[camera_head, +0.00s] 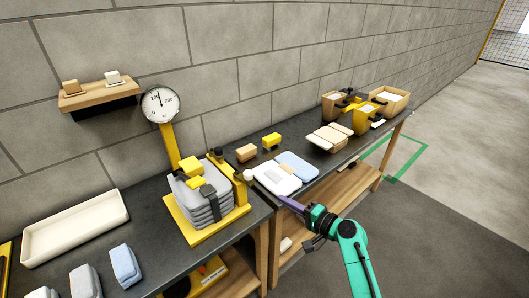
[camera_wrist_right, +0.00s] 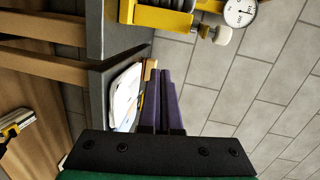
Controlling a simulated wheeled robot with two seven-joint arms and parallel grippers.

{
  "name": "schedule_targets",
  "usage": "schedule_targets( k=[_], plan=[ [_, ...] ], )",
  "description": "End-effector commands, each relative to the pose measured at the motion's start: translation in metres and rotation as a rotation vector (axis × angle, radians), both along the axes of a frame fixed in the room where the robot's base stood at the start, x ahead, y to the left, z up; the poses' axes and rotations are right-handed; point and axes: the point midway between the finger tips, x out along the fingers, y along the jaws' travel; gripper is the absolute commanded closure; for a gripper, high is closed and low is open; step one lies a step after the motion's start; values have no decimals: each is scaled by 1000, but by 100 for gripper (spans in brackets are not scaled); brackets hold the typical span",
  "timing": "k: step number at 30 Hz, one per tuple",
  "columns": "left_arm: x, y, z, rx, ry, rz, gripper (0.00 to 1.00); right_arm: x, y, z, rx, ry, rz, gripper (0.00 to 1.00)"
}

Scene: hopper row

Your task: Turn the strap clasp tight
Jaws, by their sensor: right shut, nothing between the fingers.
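A stack of grey bags (camera_head: 206,207) sits on a yellow scale frame (camera_head: 240,212) on the dark bench. A dark strap (camera_head: 208,191) with yellow blocks crosses the stack. A pale round knob (camera_head: 248,175) sticks out at the frame's right side; it also shows in the right wrist view (camera_wrist_right: 223,36). I cannot tell for sure which part is the clasp. My right gripper (camera_head: 284,201), with purple fingers, is right of and below the knob, apart from it, beside the bench's front edge. Its fingers (camera_wrist_right: 170,72) are shut and empty. My left gripper is not in view.
A white packet (camera_head: 276,180) and a blue packet (camera_head: 298,167) lie just behind my right gripper. A dial (camera_head: 160,104) rises behind the stack. A cream tray (camera_head: 76,228) is at left. Yellow hoppers (camera_head: 366,118) stand at the far end. The aisle floor is clear.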

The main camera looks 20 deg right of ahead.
Motion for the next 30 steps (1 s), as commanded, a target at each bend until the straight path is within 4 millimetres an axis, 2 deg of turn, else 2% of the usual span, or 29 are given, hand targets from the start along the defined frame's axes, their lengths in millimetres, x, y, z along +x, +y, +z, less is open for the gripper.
schedule_targets(
  k=[1, 3, 4, 8, 11, 21, 24, 30],
  plan=[
    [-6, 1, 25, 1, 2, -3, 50, 4, -3, 51, 57, -43, -8, 100],
    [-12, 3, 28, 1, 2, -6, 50, 7, -5, 77, 116, -81, -12, 100],
    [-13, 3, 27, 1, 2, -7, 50, 8, -5, 82, 129, -90, -12, 100],
    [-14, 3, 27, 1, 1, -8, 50, 16, -2, 83, 144, -99, -12, 100],
    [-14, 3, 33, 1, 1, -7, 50, 31, 6, 85, 142, -99, -11, 100],
    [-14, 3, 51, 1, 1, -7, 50, 98, 41, 83, 140, -97, -10, 100],
    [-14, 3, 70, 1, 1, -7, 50, 83, 54, 85, 140, -91, -12, 100],
    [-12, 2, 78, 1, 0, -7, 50, 68, 67, 80, 137, -94, -12, 100]
  ],
)
